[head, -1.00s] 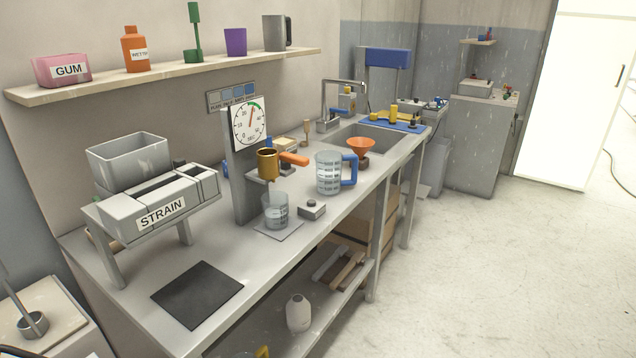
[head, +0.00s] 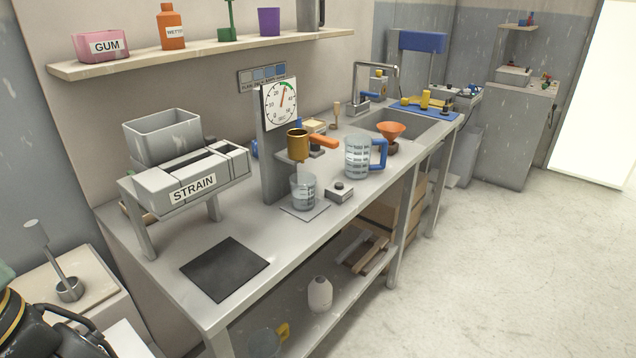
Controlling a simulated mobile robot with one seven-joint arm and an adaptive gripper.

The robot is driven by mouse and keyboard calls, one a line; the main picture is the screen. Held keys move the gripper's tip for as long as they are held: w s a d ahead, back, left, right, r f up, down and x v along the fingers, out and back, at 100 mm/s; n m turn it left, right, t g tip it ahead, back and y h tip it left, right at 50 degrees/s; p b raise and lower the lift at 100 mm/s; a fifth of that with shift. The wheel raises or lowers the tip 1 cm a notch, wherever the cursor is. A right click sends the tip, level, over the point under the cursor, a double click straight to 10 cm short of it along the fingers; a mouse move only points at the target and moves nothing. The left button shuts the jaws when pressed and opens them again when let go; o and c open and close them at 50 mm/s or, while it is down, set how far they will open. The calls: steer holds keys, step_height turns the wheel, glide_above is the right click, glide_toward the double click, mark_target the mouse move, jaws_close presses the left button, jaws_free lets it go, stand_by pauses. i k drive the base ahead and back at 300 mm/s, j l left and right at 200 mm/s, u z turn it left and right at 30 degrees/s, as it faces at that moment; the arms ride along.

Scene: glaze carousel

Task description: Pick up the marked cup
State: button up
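Two clear vessels with dark measuring marks stand on the grey bench, and I cannot tell which one is meant by the marked cup. The smaller marked cup (head: 303,192) has no visible handle and stands upright on a thin grey plate, below a brass cup (head: 297,145) with an orange handle. The larger marked jug (head: 357,157) with a blue handle stands upright to its right. My gripper is not in view; only a dark part of my arm with a yellow band shows at the bottom left corner, well apart from both vessels.
The bench (head: 235,230) has a clear front left area with a dark mat (head: 224,269). A STRAIN box (head: 193,186) on legs stands left of the dial post (head: 273,140). A small grey block (head: 339,192) sits between the vessels. An orange funnel (head: 391,130) is farther right.

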mark_target(303, 192)
steer(key=i+l+u, duration=0.3)
steer(key=i, duration=0.3)
steer(key=i+l+u, duration=0.35)
steer(key=i+l, duration=0.25)
